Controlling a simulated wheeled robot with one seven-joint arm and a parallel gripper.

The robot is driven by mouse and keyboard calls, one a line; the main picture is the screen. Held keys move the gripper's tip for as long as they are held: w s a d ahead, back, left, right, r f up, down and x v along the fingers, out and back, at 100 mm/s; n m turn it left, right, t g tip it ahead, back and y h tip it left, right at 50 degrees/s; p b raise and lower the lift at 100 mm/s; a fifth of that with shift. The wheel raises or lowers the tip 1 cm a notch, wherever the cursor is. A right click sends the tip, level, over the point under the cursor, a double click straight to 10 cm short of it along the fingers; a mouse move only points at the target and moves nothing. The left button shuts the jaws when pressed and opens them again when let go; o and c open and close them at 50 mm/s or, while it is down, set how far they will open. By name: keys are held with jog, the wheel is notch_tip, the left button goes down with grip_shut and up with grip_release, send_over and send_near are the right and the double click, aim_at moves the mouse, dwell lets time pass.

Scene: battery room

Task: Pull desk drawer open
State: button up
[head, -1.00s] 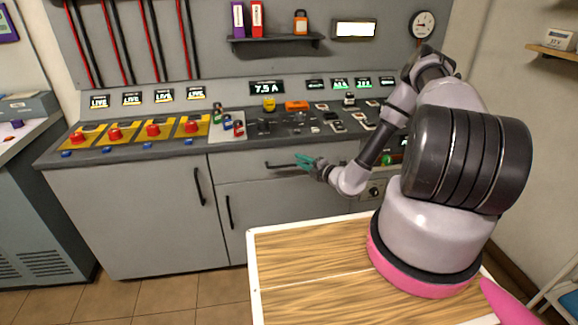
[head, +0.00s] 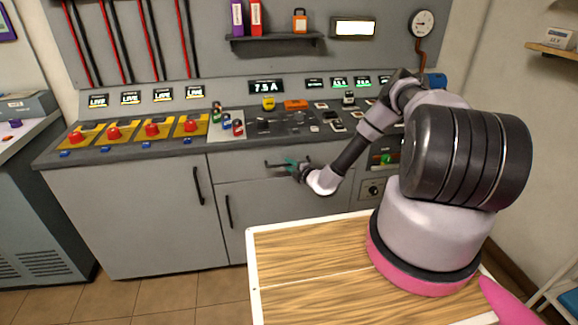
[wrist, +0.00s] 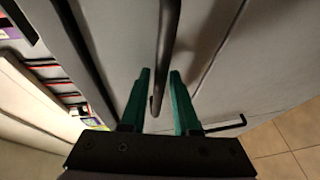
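The desk drawer (head: 238,168) is a grey front under the control desk's top, with a dark horizontal bar handle (head: 274,164). It looks closed. My gripper (head: 291,161), with teal fingers, is at the right part of this handle and hides some of it. In the wrist view the handle (wrist: 169,40) runs between the two open fingers of my gripper (wrist: 160,73), near one bent end of the bar. A gap shows on each side of the bar, so the fingers are not clamped on it.
Below the drawer is a cabinet door with a vertical handle (head: 228,212); a taller handle (head: 198,186) is to its left. Switches and red buttons cover the desk top (head: 180,146). A wood-topped surface (head: 310,250) stands in front. Tiled floor is free at lower left.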

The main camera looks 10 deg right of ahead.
jog(key=shift+w+a, duration=0.1)
jog(key=shift+w, duration=0.1)
jog(key=shift+c, duration=0.3)
grip_shut()
dwell(1.1)
